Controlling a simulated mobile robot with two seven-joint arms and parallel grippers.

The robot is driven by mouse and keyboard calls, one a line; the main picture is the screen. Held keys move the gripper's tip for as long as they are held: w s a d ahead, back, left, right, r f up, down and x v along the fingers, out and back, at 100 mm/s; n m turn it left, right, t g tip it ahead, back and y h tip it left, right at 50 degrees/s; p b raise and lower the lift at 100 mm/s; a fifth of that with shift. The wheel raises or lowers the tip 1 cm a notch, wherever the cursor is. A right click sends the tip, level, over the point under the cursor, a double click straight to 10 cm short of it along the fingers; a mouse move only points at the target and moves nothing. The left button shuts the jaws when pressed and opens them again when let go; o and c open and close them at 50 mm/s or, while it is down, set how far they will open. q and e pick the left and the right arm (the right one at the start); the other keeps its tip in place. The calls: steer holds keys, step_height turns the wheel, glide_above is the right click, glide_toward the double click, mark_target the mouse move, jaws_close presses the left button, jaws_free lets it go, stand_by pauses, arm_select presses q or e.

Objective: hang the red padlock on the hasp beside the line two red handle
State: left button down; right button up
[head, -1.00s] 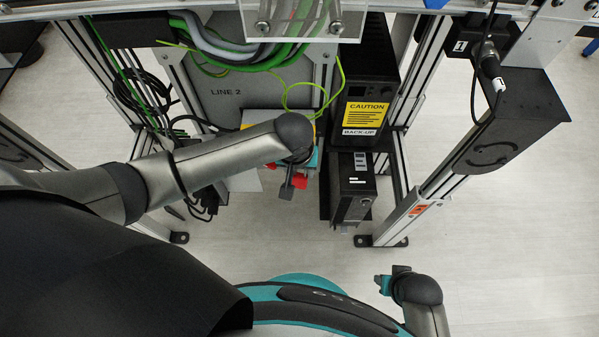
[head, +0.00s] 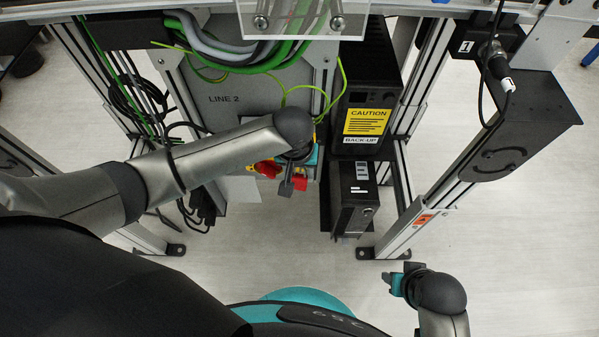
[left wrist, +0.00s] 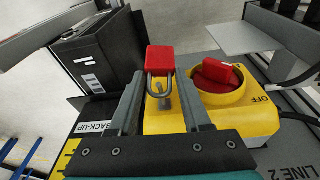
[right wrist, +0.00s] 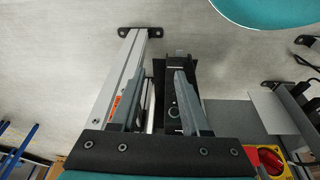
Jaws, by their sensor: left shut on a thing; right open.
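The red padlock (left wrist: 160,58) is between the fingertips of my left gripper (left wrist: 158,80), which is shut on it. Its grey shackle points toward the bottom of the left wrist view and overlaps a grey hasp (left wrist: 163,101) on the yellow box. I cannot tell whether the shackle is through the hasp. The line two red handle (left wrist: 217,74) is on a yellow round base marked OFF, just right of the padlock. In the head view, the padlock (head: 300,183) shows below my left gripper (head: 289,184), right of the red handle (head: 267,169). My right gripper (right wrist: 158,75) is open and empty, away from the panel.
The LINE 2 panel (head: 223,84) stands behind the yellow box. A black back-up unit (head: 366,95) and a smaller black box (head: 355,195) stand at right. Green and grey cables (head: 220,50) hang above. The floor in front is clear.

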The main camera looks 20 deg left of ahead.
arm_select(q)
steer(key=shift+w, duration=0.25)
steer(key=shift+w+a+f, duration=0.15)
steer(key=shift+w+f, duration=0.2)
steer(key=shift+w, duration=0.1)
steer(key=shift+w+f, duration=0.1)
steer(key=shift+f, duration=0.1)
arm_select(e)
steer(key=shift+f, duration=0.1)
steer(key=shift+s+f, duration=0.1)
arm_select(q)
steer(key=shift+c, duration=1.4)
jaws_free()
steer(key=shift+a, duration=0.1)
steer(key=shift+a, duration=0.1)
